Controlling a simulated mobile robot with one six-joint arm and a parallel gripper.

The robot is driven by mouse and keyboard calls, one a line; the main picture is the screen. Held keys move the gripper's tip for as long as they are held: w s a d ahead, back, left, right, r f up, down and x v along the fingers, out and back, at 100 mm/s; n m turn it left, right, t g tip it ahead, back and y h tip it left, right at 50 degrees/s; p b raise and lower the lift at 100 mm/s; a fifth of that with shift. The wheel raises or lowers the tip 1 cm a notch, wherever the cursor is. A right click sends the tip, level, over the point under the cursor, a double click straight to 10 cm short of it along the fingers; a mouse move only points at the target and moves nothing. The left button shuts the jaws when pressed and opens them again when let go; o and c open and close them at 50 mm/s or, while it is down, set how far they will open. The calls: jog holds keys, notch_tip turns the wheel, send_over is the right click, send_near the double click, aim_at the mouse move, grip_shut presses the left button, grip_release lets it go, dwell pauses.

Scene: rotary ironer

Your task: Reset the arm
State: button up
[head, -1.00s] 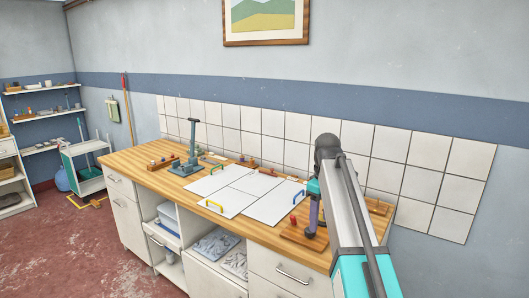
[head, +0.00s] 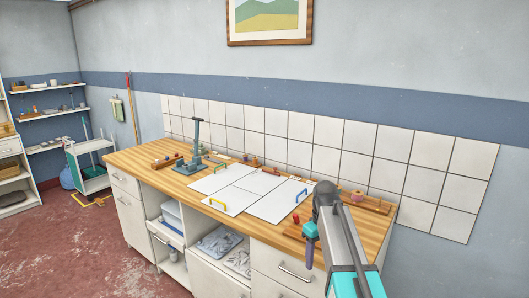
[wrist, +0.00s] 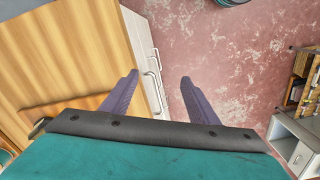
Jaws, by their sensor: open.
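My arm reaches in from the lower right of the head view. My gripper (head: 309,256) points down by the counter's front edge, in front of the white drawers. In the wrist view my gripper (wrist: 159,82) shows two purple fingers, spread well apart with nothing between them.
The wooden counter (head: 140,160) bears white panels (head: 262,206) with a yellow handle (head: 218,204) and a blue handle (head: 301,195). A grey-blue upright stand (head: 194,150) is behind them. A white cart (head: 90,165) stands far left.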

jog(key=s+a+f+m, duration=0.1)
jog(key=s+f+m, duration=0.1)
jog(key=s+f, duration=0.55)
jog(key=s+f+m, duration=0.3)
jog(key=s+f, duration=0.2)
jog(key=f, duration=0.6)
jog(key=s+a+f+m, duration=0.1)
jog(key=s+f+m, duration=0.1)
jog(key=s+f, duration=0.6)
jog(key=s+f+g, duration=0.5)
jog(key=s+f, duration=1.4)
jog(key=s, duration=0.3)
jog(key=shift+s+d+f+g+b, duration=0.35)
jog(key=shift+g+b, duration=0.05)
jog(key=c, duration=0.6)
jog(key=shift+d, duration=0.15)
